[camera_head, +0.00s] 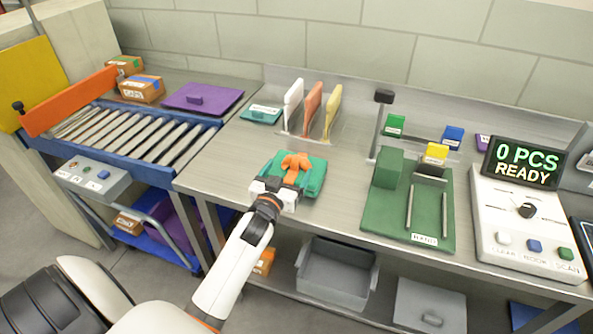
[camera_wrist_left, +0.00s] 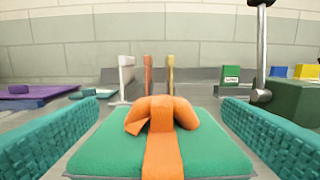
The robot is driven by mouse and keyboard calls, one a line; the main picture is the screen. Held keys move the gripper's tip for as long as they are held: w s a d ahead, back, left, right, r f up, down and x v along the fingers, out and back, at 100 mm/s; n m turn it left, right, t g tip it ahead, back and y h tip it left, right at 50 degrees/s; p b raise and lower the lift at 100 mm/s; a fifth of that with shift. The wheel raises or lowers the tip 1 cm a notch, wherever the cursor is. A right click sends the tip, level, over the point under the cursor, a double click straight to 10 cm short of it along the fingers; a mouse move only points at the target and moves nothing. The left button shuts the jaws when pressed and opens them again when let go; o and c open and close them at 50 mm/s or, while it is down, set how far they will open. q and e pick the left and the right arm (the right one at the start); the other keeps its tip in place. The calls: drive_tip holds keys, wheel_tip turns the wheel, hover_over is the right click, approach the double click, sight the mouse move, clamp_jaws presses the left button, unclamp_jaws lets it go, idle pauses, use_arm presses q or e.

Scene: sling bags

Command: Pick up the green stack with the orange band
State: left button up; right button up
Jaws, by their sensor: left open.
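The green stack (camera_head: 313,178) lies flat near the table's front edge in the head view, with an orange band (camera_head: 294,168) tied across its top in a knot. In the left wrist view the green stack (camera_wrist_left: 215,150) fills the lower middle, and the orange band (camera_wrist_left: 163,150) runs toward the camera. My left gripper (camera_head: 279,188) is at the stack's near side. In the left wrist view its two teal textured fingers stand open on either side of the stack, with the stack between them. Small gaps seem to show beside the stack. My right gripper is not in view.
White, orange and yellow upright dividers (camera_head: 313,110) stand behind the stack. A green fixture (camera_head: 440,215) and a console reading "0 PCS READY" (camera_head: 525,165) are to the right. A roller conveyor (camera_head: 125,135) is at the left. A grey bin (camera_head: 337,275) sits below the tabletop.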

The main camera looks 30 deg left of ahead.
sight(298, 155)
use_arm(q)
drive_tip(key=x, duration=0.3)
drive_tip(key=p+x, duration=0.1)
drive_tip(key=x, duration=0.4)
drive_tip(key=shift+w+f, duration=0.3)
drive_tip(key=shift+d, duration=0.1)
drive_tip(key=shift+r, duration=0.1)
drive_tip(key=c, duration=1.7)
